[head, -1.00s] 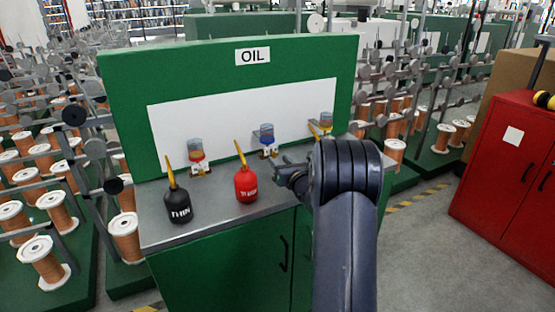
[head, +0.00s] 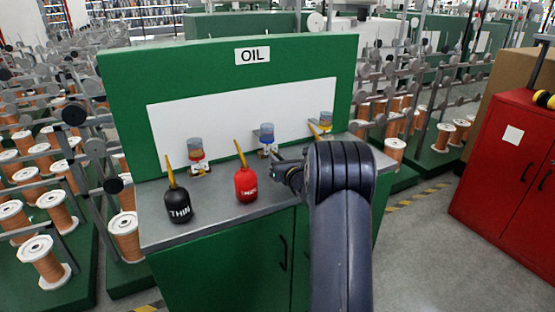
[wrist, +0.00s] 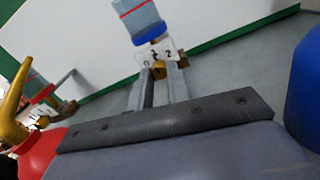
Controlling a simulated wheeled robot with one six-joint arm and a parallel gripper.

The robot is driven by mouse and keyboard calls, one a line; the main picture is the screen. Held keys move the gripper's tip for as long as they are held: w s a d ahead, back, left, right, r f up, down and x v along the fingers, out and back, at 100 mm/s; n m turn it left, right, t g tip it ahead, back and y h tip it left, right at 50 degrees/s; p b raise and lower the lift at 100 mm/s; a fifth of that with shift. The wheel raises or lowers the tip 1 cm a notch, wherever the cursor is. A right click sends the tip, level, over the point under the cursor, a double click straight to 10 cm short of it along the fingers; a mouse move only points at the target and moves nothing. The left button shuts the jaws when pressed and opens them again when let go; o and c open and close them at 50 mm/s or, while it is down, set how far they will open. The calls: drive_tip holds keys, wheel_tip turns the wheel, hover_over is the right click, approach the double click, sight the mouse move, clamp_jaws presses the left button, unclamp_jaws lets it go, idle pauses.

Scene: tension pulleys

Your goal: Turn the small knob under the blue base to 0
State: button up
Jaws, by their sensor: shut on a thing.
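The blue base (wrist: 150,35) holds a clear cup with a red line, mounted at the white panel; it also shows in the head view (head: 267,146). Below it is a white dial plate (wrist: 167,52) with 0 at left and 2 at right; the middle mark is unclear. The small brass-coloured knob (wrist: 159,71) sits under the plate. My gripper (wrist: 160,84) has its two fingers closed around the knob from the front. The fingertips partly cover the knob, and its exact setting cannot be read. In the head view my gripper (head: 276,158) is small, just below the blue base.
A red oil can (head: 246,184) and a black oil can (head: 179,204) stand on the grey bench top (head: 215,208) to the left. A red-base oiler (head: 197,154) is at left, another oiler (head: 326,124) at right. A blue rounded object (wrist: 305,90) is close at right in the wrist view.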

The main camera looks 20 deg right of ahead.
drive_tip(key=shift+f+n+b, duration=0.2)
drive_tip(key=shift+n+b, duration=0.1)
drive_tip(key=shift+b, duration=0.45)
clamp_jaws()
drive_tip(key=shift+f+n+b, duration=0.1)
drive_tip(key=shift+n+b, duration=0.4)
drive_tip(key=shift+b, duration=0.75)
drive_tip(key=n+b, duration=0.3)
drive_tip(key=b, duration=0.3)
drive_tip(key=shift+f, duration=0.1)
drive_tip(key=n+b, duration=0.4)
drive_tip(key=b, duration=0.2)
drive_tip(key=shift+r+n+b, duration=0.35)
drive_tip(key=shift+n+b, duration=0.45)
drive_tip(key=shift+b, duration=0.05)
drive_tip(key=o, duration=0.8)
unclamp_jaws()
drive_tip(key=shift+o, duration=0.2)
